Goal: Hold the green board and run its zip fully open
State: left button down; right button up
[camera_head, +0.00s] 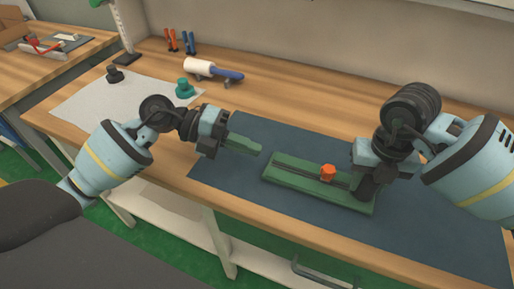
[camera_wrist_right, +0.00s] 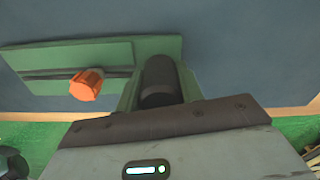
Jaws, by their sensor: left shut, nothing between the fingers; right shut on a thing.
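The green board (camera_head: 300,183) lies on the dark mat, and a dark zip track runs along its length. An orange zip pull (camera_head: 327,171) stands on the track, a little right of the board's middle; it also shows in the right wrist view (camera_wrist_right: 86,84). My right gripper (camera_head: 370,184) is at the board's right end, shut on a dark round handle (camera_wrist_right: 158,82) there. Its fingers hide part of that end. My left gripper (camera_head: 257,150) is shut and empty, above the mat just left of the board and apart from the pull.
The dark mat (camera_head: 430,240) is otherwise clear. A pale sheet (camera_head: 80,105) with a dark knob (camera_head: 114,74) and a teal knob (camera_head: 184,88) lies at the left. A white and blue tool (camera_head: 215,71) rests on a stand behind. The table's front edge is close to the board.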

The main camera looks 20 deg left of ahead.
jog(key=o, duration=1.3)
notch_tip(320, 180, up, 12)
jog(key=shift+r, duration=0.1)
